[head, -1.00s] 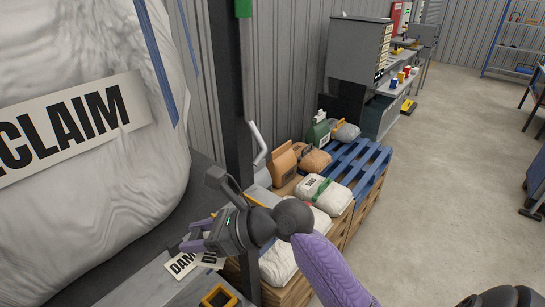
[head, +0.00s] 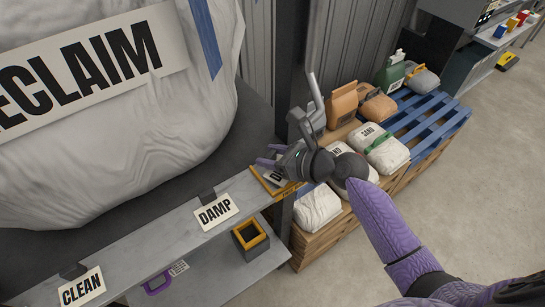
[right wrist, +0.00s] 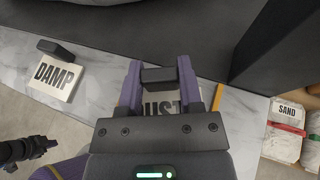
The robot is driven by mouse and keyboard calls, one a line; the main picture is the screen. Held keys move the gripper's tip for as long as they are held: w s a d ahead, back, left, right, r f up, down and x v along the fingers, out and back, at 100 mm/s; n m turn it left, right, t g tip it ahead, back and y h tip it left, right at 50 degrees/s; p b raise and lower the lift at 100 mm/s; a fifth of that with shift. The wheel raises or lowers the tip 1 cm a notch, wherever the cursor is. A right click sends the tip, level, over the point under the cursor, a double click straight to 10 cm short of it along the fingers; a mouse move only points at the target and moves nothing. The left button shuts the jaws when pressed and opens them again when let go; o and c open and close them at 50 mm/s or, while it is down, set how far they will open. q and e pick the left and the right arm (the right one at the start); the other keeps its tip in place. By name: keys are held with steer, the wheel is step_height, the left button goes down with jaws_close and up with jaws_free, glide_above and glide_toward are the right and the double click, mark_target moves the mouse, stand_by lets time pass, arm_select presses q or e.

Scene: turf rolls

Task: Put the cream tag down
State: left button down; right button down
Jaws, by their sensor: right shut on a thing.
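The cream tag (right wrist: 165,104) has dark letters, of which "UST" shows between my right gripper's fingers. My right gripper (right wrist: 160,82) is shut on the tag's dark block (right wrist: 158,77), one purple finger on each side. In the head view the right gripper (head: 268,156) is at the right end of the grey ledge (head: 150,238). There the tag (head: 276,176) is mostly hidden by the gripper. It is over a yellow-edged spot (head: 284,190); I cannot tell whether it touches the ledge.
A DAMP tag (head: 216,212) and a CLEAN tag (head: 82,288) lie farther left along the ledge. A yellow-rimmed dark box (head: 250,236) stands lower. A dark post (head: 291,65) is close behind the gripper. Sand bags (head: 318,206) sit on pallets to the right.

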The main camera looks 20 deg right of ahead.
steer(key=shift+r, duration=0.1)
steer(key=shift+c, duration=1.3)
jaws_free()
